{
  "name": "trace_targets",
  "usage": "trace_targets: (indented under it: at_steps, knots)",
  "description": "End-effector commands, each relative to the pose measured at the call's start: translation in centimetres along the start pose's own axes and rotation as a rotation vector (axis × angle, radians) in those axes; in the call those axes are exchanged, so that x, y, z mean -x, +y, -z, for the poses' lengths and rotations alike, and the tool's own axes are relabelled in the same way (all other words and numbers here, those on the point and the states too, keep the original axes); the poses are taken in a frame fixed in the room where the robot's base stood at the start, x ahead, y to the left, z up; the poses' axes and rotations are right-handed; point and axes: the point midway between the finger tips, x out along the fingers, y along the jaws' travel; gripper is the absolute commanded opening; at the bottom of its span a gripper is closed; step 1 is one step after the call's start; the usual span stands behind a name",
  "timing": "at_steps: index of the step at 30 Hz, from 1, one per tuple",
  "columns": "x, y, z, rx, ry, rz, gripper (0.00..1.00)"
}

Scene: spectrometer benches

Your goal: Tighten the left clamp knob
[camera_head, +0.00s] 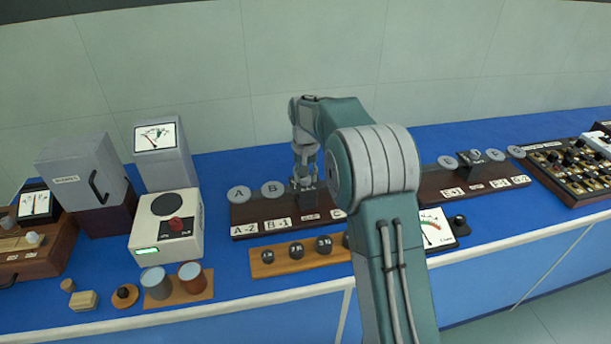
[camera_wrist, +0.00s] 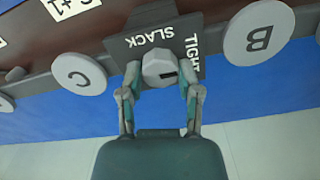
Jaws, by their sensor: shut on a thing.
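The left clamp knob (camera_wrist: 160,66) is grey and sits on a dark plate (camera_wrist: 192,24) lettered SLACK and TIGHT. A dark slot mark on the knob runs from near its middle toward the side with the word TIGHT. My gripper (camera_wrist: 160,88) is shut on the knob, one finger on each side. In the head view my gripper (camera_head: 305,168) reaches down to the dark clamp block on the left board (camera_head: 243,216); the knob itself is hidden there.
Round discs B (camera_wrist: 258,33) and C (camera_wrist: 80,74) flank the knob. A wooden strip with dark balls (camera_head: 264,265) lies in front. A second board (camera_head: 437,186) with a similar clamp is right of my arm.

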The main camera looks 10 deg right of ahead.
Motion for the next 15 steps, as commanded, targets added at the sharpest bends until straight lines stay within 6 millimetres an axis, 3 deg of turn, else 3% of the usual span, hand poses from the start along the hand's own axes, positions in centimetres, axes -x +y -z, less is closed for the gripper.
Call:
trace_targets:
  at_steps: [1, 3, 15]
  knots:
    - [-0.47, -0.03, -0.27, 0.000, -0.014, -0.002, 0.54]
    - [-0.40, -0.03, -0.26, 0.000, -0.012, -0.001, 0.79]
    - [0.07, -0.01, -0.12, 0.001, -0.002, 0.000, 0.79]
